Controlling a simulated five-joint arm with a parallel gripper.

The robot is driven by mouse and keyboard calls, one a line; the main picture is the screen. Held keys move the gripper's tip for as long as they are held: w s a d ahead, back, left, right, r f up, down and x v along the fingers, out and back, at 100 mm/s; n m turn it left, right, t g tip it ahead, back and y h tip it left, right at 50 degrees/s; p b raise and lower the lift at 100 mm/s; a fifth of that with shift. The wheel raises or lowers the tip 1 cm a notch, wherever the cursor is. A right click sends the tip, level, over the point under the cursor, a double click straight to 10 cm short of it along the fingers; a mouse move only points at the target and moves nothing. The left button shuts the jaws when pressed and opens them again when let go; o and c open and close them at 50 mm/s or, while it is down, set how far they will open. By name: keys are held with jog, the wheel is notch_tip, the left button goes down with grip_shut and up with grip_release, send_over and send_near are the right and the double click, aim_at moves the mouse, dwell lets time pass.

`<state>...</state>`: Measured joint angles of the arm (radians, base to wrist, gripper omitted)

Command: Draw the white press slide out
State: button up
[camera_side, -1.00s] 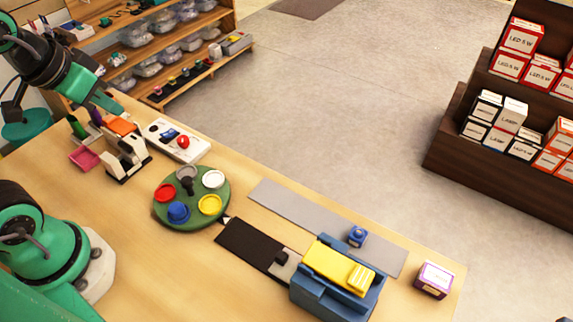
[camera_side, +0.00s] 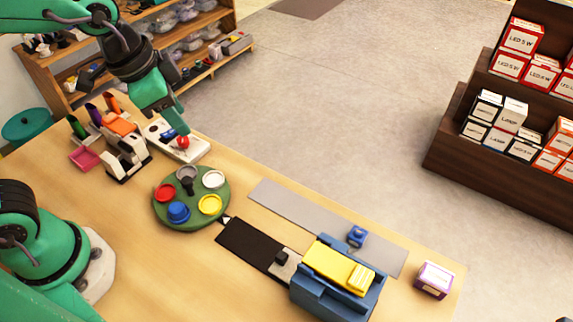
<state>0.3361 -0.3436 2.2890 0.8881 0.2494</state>
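A blue press (camera_side: 318,302) with a yellow top (camera_side: 338,266) stands at the front right of the table. A pale slide (camera_side: 289,268) with a dark knob (camera_side: 281,257) shows at its left side, at the end of a black strip (camera_side: 247,243). The rest of the slide is hidden in the press. My gripper (camera_side: 178,124) is at the upper left, above or just behind the white panel with the red button (camera_side: 176,143), well apart from the press. Its fingers are small and seen edge-on, so I cannot tell if it is open.
A green round tray (camera_side: 191,219) with coloured cups lies between my gripper and the press. A grey strip (camera_side: 300,215), a small blue block (camera_side: 356,236) and a purple-and-white box (camera_side: 434,279) lie nearby. The front middle of the table is clear.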

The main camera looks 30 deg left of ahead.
jog(key=w+d+f+m+g, duration=0.15)
jog(key=d+f+m, duration=0.35)
jog(key=d, duration=0.6)
jog(key=m+g+y, duration=0.1)
jog(key=m+g, duration=0.1)
jog(key=m, duration=0.4)
send_over(283, 256)
notch_tip(283, 256, down, 8)
jog(key=shift+r, duration=0.1)
jog(key=shift+f, duration=3.95)
jog(key=shift+c, duration=0.4)
grip_shut()
